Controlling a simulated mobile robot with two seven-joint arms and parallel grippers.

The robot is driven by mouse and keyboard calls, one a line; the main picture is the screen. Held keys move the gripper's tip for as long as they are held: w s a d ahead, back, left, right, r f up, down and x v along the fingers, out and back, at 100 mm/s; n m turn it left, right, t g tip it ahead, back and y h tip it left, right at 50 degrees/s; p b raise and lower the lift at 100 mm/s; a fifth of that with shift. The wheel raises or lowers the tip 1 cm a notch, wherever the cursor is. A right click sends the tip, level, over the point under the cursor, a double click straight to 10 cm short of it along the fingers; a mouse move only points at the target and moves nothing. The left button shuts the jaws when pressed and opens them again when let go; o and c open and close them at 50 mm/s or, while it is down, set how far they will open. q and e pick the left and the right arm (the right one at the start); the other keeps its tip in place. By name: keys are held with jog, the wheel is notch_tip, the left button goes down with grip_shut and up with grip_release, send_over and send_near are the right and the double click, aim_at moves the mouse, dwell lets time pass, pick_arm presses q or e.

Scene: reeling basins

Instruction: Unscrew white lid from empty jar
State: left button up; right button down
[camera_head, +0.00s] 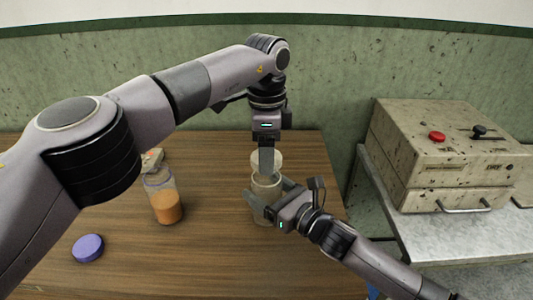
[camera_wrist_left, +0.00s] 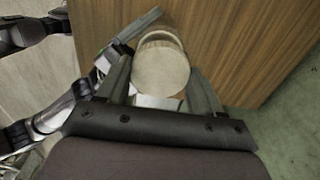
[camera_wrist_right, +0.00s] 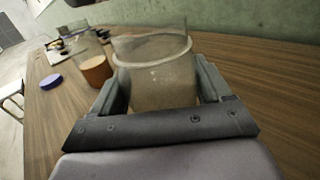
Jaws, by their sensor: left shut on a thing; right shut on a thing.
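The pale, see-through jar (camera_head: 267,187) stands upright near the table's right side; it also shows in the right wrist view (camera_wrist_right: 160,88). The round cream-white lid (camera_head: 278,160) is at its top, and the left wrist view shows it from above (camera_wrist_left: 161,68). My left gripper (camera_head: 267,170) points down from above and is shut on the lid. My right gripper (camera_head: 268,195) reaches in from the front right and is shut around the jar's body. A left finger hides part of the lid in the head view. I cannot tell how tightly the lid sits.
A clear jar with orange contents (camera_head: 166,206) stands left on the wooden table (camera_head: 205,265). A purple lid (camera_head: 88,248) lies at front left. A small pale object (camera_head: 152,157) is behind that jar. A beige machine (camera_head: 445,140) stands on a grey bench at right.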

pick_arm(q)
notch_tip(320, 180, up, 3)
jog(key=shift+r, duration=0.2)
pick_arm(e)
grip_release()
